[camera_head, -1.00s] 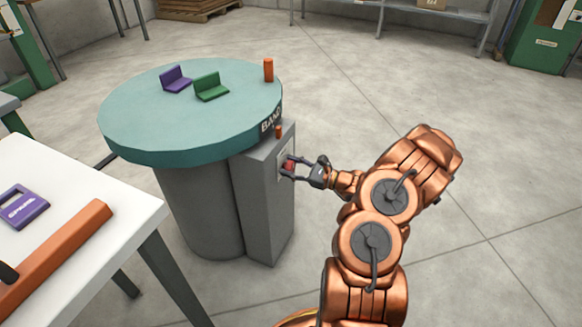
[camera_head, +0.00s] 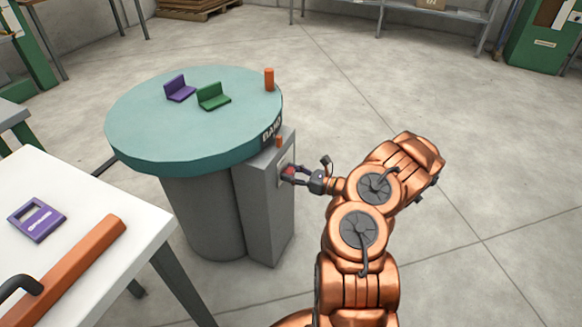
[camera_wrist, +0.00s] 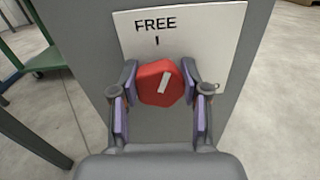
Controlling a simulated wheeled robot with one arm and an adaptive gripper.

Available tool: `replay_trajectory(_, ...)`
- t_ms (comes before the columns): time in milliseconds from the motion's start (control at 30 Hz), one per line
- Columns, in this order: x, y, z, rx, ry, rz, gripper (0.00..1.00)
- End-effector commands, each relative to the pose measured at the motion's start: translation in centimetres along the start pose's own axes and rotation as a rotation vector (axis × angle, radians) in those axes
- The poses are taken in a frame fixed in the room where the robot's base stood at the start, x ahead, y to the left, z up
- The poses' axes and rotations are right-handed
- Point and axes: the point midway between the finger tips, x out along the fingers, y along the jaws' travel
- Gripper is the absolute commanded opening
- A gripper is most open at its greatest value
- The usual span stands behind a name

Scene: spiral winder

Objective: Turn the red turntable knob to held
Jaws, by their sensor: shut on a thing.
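The red turntable knob (camera_head: 289,171) is on the side of the grey control box beside the turntable (camera_head: 180,125). In the wrist view the knob (camera_wrist: 159,84) fills the space between the fingertips, and its white pointer mark leans a little right of upright. A white plate (camera_wrist: 205,35) behind it reads FREE with a short tick above the knob. No other label word is visible; part of the plate is hidden by the knob and fingers. My gripper (camera_wrist: 160,86) is shut on the knob, one finger on each side; it also shows in the head view (camera_head: 290,174).
The teal turntable top carries a purple bracket (camera_head: 179,88), a green bracket (camera_head: 213,97) and an orange peg (camera_head: 269,79). A white table (camera_head: 130,215) with a purple part (camera_head: 37,220) and an orange bar (camera_head: 75,268) stands at the left. The floor at right is open.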

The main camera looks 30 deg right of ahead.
Motion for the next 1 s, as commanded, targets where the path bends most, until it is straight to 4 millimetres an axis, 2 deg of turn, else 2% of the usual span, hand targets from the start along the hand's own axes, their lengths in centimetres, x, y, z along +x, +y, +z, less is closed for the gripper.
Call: replay_trajectory(1000, -0.01, -0.47, -0.29, 0.967, 0.002, 0.000, 0.11)
